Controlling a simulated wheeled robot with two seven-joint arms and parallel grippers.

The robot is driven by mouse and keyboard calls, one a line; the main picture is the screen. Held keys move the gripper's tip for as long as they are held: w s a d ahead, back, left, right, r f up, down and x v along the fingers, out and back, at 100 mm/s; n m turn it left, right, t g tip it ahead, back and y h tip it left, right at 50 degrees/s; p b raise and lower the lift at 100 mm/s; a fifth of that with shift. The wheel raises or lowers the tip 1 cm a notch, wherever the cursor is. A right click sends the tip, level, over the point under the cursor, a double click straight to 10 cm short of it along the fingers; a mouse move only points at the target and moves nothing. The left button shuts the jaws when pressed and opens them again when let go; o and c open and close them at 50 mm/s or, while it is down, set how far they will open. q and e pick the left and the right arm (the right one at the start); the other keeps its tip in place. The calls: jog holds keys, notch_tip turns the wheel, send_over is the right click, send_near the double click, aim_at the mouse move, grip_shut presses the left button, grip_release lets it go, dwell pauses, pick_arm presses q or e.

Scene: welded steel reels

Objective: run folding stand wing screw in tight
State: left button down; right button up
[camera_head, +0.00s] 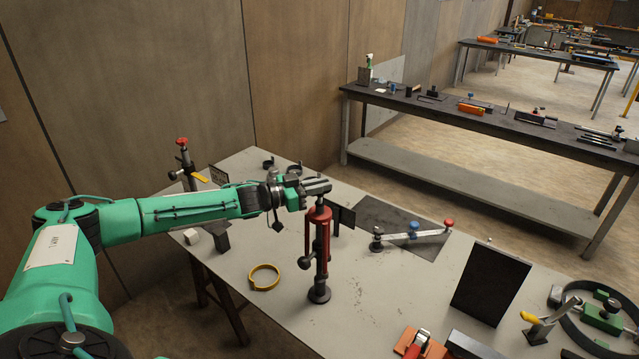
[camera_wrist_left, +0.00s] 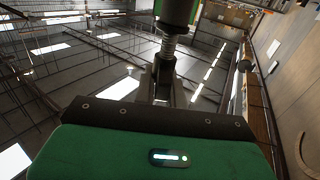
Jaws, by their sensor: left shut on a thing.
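The folding stand (camera_head: 318,245) stands upright on the table, with folded red legs, a dark round foot and a black side knob. My left gripper (camera_head: 319,187) comes in level from the left and is shut at the top of the stand. The part between its fingers, which I take to be the wing screw, is mostly hidden in the head view. In the left wrist view, the fingers (camera_wrist_left: 160,85) are close together below a threaded metal shaft (camera_wrist_left: 170,45) with a dark cylinder above it. I cannot tell how deep the screw sits. My right gripper is out of view.
A yellow ring (camera_head: 264,277) lies left of the stand. A dark mat (camera_head: 385,215) and a bar with blue and red knobs (camera_head: 415,234) lie to the right. A black panel (camera_head: 490,284) stands front right. Another post with a red top (camera_head: 183,150) stands behind my arm.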

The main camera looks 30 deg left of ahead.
pick_arm(q)
jog(key=shift+r+m+g+h+p, duration=0.2)
jog(key=shift+m+g+h+p, duration=0.25)
jog(key=shift+m+g+h, duration=0.2)
jog(key=shift+w+m+g+h, duration=0.1)
jog(key=shift+m+g+h, duration=0.45)
jog(key=shift+g+h, duration=0.15)
jog(key=shift+f+m+g+h+b, duration=0.3)
jog(key=shift+m+g+h+b, duration=0.1)
jog(key=shift+m+g+h, duration=0.6)
jog(key=m+g+h+b, duration=0.1)
jog(key=m+g+b, duration=0.2)
jog(key=g+b, duration=0.1)
jog(key=m+g+h+b, duration=0.2)
jog(key=m+g+b, duration=0.1)
jog(key=g+b, duration=0.2)
jog(key=shift+f+g+b, duration=0.15)
jog(key=shift+g+b, duration=0.1)
jog(key=shift+b, duration=0.15)
jog(key=shift+r+m+g+b, duration=0.25)
jog(key=shift+m+g+b, duration=0.55)
jog(key=shift+g+b, duration=0.35)
jog(key=c, duration=1.5)
grip_release()
jog(key=shift+d, duration=0.1)
jog(key=shift+o, duration=0.2)
